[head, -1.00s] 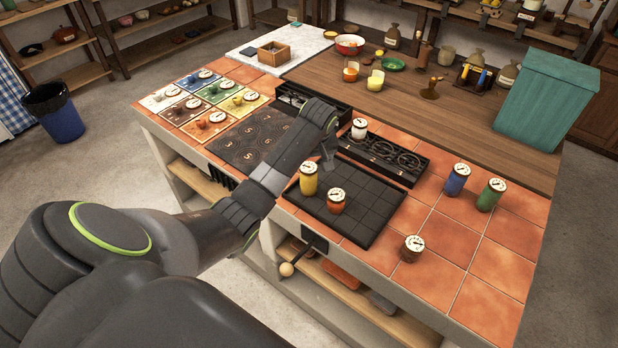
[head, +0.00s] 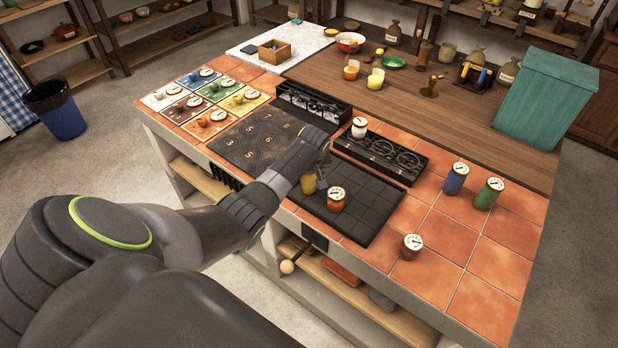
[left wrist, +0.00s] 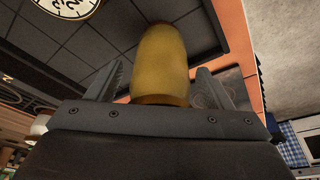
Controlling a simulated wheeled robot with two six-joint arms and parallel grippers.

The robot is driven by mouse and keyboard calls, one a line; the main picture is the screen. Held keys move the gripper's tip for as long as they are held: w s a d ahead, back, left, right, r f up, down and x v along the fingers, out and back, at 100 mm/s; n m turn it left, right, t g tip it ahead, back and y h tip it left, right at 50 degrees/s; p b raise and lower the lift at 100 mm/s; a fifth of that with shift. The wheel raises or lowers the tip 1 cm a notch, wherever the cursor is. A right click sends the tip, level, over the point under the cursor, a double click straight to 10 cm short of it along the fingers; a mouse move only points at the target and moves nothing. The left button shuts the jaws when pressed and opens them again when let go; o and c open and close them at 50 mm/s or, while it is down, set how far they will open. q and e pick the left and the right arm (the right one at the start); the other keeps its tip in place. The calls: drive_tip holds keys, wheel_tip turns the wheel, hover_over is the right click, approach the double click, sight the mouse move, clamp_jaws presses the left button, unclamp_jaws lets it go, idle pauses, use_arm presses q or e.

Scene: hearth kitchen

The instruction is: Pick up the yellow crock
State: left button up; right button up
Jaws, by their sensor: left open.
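The yellow crock (head: 308,184) stands on the dark gridded tray (head: 371,216), its top hidden behind my left gripper in the head view. My left gripper (head: 322,165) is open above and around it. In the left wrist view the yellow crock (left wrist: 163,66) shows between the two spread fingers of the left gripper (left wrist: 160,82). I cannot tell whether either finger touches it. My right gripper is not in view.
An orange crock (head: 336,200) stands close to the right on the same tray. Blue (head: 456,179), green (head: 489,194) and brown (head: 411,247) crocks stand on the tiles to the right.

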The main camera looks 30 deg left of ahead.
use_arm(q)
drive_tip(key=shift+f, duration=0.1)
drive_tip(key=c, duration=1.1)
drive_tip(key=shift+c, duration=1.1)
